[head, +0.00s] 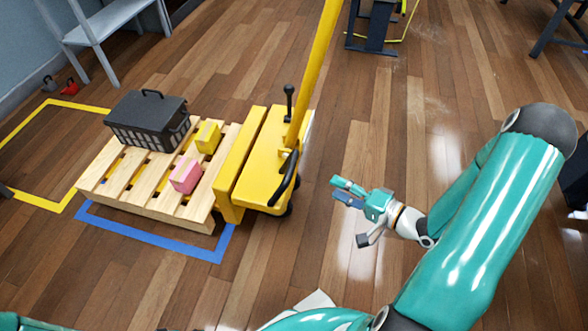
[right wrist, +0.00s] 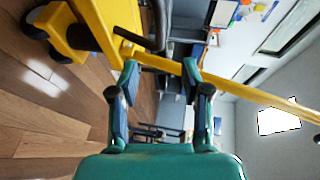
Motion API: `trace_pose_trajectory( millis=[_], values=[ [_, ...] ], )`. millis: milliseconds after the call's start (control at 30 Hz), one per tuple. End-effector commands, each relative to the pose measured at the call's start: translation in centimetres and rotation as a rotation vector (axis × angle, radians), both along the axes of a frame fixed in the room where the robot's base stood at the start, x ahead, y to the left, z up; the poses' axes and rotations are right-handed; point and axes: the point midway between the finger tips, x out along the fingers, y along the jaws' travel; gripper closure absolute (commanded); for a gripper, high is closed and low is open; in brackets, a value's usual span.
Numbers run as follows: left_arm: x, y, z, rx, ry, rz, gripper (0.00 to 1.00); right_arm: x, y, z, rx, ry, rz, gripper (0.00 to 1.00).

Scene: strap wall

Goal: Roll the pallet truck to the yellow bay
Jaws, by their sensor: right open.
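The yellow pallet truck (head: 262,165) stands in the middle of the head view, its long yellow handle (head: 318,62) leaning up and away. A wooden pallet (head: 165,205) sits over its forks. The yellow bay (head: 40,202) is a taped outline on the floor at the left, partly hidden by the pallet and its load. My right gripper (head: 349,214) is open and empty, to the right of the truck and apart from it. In the right wrist view the truck (right wrist: 103,28) and handle (right wrist: 232,84) show beyond the open fingers (right wrist: 160,75). My left gripper is out of view.
A dark crate (head: 148,122), a yellow block (head: 208,137) and a pink block (head: 186,175) ride on the pallet. Blue tape (head: 150,240) marks the floor around the pallet's near side. A grey step stand (head: 105,22) is at the upper left.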

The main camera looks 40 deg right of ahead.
Motion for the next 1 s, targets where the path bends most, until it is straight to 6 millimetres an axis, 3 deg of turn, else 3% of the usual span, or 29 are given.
trace_pose_trajectory(
  millis=[600, 800, 1000],
  values=[
    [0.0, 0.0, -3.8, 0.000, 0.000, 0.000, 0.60, 11.5, 3.8, -2.4, -0.004, -0.002, 0.006, 0.53],
    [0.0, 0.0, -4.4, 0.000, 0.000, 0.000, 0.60, 13.8, 4.4, -2.8, -0.003, 0.000, 0.002, 0.53],
    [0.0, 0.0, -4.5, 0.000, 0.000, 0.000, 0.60, 14.5, 4.6, -2.8, -0.003, 0.001, -0.001, 0.53]
  ],
)
